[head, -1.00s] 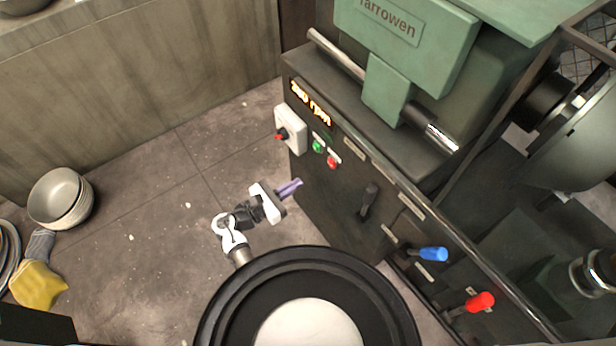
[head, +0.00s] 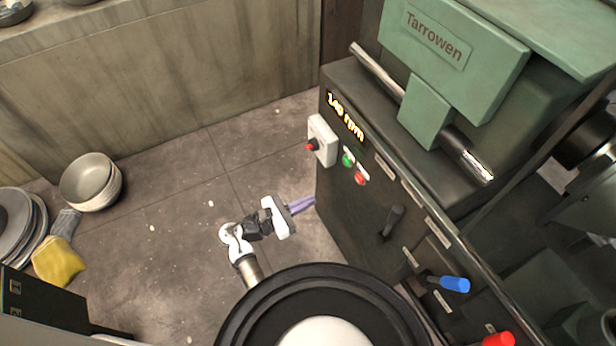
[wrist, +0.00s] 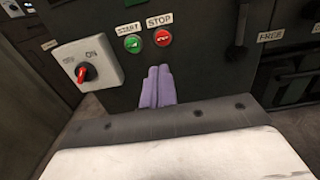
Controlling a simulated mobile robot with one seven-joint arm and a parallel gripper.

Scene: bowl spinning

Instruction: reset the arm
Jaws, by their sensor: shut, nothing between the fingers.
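My gripper (head: 303,204) has purple fingers. They are together with nothing between them, and they point at the dark front of the spinning machine (head: 345,205). In the wrist view my gripper (wrist: 157,86) shows below the green START button (wrist: 133,44) and the red STOP button (wrist: 162,37). A gap to the panel is hard to judge. A white switch box with a red knob (wrist: 86,73) is to the left of the fingers. The lit display (head: 345,117) appears to read 140 rpm.
A blue-handled lever (head: 453,284) and a red-handled lever (head: 498,339) stick out of the machine front at the lower right. Stacked bowls (head: 91,182), a yellow cloth (head: 57,262) and plates (head: 20,228) are at the left. The floor between is clear.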

